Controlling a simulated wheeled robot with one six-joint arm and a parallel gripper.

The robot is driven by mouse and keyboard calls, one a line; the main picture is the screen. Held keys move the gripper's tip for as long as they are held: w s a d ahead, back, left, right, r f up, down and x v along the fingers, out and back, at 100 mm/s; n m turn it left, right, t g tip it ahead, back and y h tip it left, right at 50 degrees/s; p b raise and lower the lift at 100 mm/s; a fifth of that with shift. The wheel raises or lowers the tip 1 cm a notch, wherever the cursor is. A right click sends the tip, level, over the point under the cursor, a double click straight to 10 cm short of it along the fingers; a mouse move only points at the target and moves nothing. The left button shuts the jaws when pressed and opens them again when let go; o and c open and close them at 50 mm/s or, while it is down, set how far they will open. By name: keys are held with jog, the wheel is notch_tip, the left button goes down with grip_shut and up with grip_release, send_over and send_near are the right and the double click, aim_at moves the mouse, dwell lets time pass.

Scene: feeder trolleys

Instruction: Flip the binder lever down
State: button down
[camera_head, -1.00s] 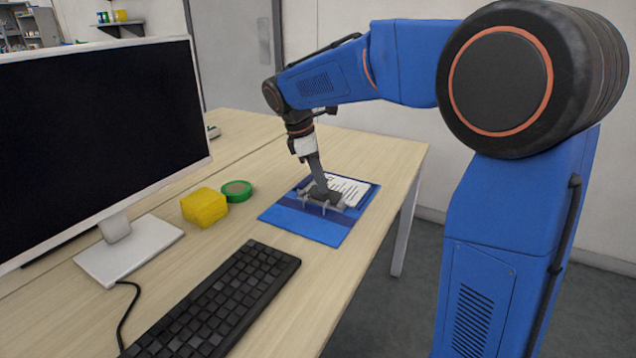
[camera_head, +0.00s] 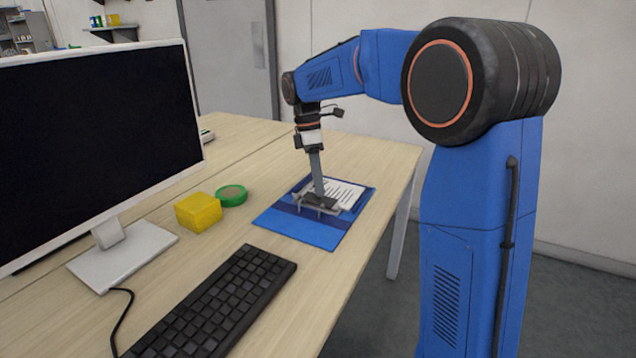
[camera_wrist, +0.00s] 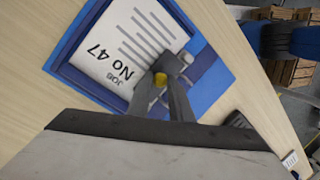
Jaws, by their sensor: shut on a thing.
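A blue binder (camera_head: 318,235) lies open on the wooden desk with a white printed sheet (camera_head: 346,193) in it. The sheet reads "JOB No 47" in the wrist view (camera_wrist: 120,45). A grey metal clip mechanism (camera_head: 305,206) sits across the binder's middle. My gripper (camera_head: 320,196) points down at this mechanism, nearly upright. In the wrist view my gripper (camera_wrist: 173,92) is shut on the binder lever, with a small yellow piece (camera_wrist: 160,80) showing beside the fingers. The lever is mostly hidden by the fingers, so its exact angle cannot be told.
A yellow block (camera_head: 198,212) and a green tape roll (camera_head: 231,195) stand left of the binder. A black keyboard (camera_head: 215,305) lies in front, and a monitor (camera_head: 95,150) stands at the left. The desk's right edge is close to the binder.

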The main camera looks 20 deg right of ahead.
jog(key=shift+s+f, duration=0.1)
jog(key=c, duration=1.6)
grip_release()
jog(key=v, duration=1.7)
jog(key=shift+r, duration=0.25)
jog(key=s+d+f+m+t, duration=0.2)
jog(key=s+d+f+m, duration=0.15)
jog(key=s, duration=0.65)
jog(key=s+d+f+m+t, duration=0.25)
jog(key=s+m, duration=0.25)
jog(key=s, duration=0.6)
jog(key=s+f+m+t, duration=0.1)
jog(key=s+f+m, duration=0.1)
jog(key=s+f, duration=0.3)
jog(key=s+f+m+t, duration=0.1)
jog(key=s+f+m, duration=0.2)
jog(key=s+f, duration=0.2)
jog(key=s+d+f+m+t+y, duration=0.1)
jog(key=s+f+m, duration=0.1)
jog(key=s+f, duration=0.4)
jog(key=shift+s+f+m, duration=0.1)
jog(key=shift+f+m, duration=0.15)
jog(key=shift+f, duration=0.1)
